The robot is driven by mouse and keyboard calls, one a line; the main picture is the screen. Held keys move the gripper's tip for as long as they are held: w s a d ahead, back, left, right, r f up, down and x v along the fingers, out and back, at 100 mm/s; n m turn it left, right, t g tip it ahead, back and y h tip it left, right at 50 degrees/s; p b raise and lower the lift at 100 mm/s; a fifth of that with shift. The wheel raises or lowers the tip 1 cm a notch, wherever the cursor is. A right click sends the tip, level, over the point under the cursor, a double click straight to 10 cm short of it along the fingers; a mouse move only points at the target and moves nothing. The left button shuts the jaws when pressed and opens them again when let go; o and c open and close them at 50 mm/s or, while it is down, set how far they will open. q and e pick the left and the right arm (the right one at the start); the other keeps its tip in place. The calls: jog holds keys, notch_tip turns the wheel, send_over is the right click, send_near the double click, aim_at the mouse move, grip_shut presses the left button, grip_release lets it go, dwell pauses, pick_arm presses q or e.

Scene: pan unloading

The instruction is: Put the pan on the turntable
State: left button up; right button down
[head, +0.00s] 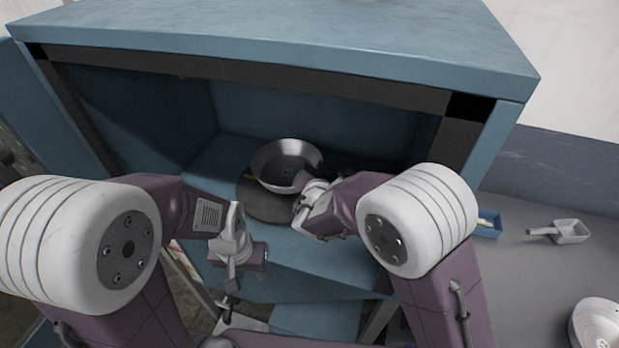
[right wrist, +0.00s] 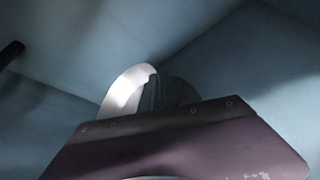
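The pan (head: 285,150) is a round metal pan with a bright inner wall, inside the blue cabinet. The turntable (head: 256,206) is a dark flat disc on the cabinet floor. The pan is over its far right part; whether it rests on it or is held just above is unclear. My right gripper (head: 303,184) is at the pan's near right edge. In the right wrist view a dark ridged finger overlaps the pan's bright rim (right wrist: 122,92); its grip is not clear. My left gripper (head: 232,262) is in front of the cabinet opening, apart from the pan, its fingers hard to make out.
The blue cabinet (head: 300,50) has a roof above and side walls around the pan. Its left door (head: 45,115) stands open. To the right, a grey counter (head: 535,270) holds a small blue bin (head: 489,226), a white scoop (head: 570,231) and a round white object (head: 597,325).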

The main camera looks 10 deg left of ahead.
jog(key=shift+w+a+f, duration=0.3)
jog(key=shift+a+f, duration=0.05)
jog(key=shift+a, duration=0.25)
jog(key=shift+w+a+f, duration=0.25)
jog(key=shift+a+f, duration=0.1)
jog(key=shift+a, duration=0.25)
notch_tip(320, 180, down, 4)
jog(key=shift+b, duration=0.75)
jog(key=shift+f, duration=0.15)
jog(key=shift+f, duration=0.1)
jog(key=c, duration=1.6)
grip_release()
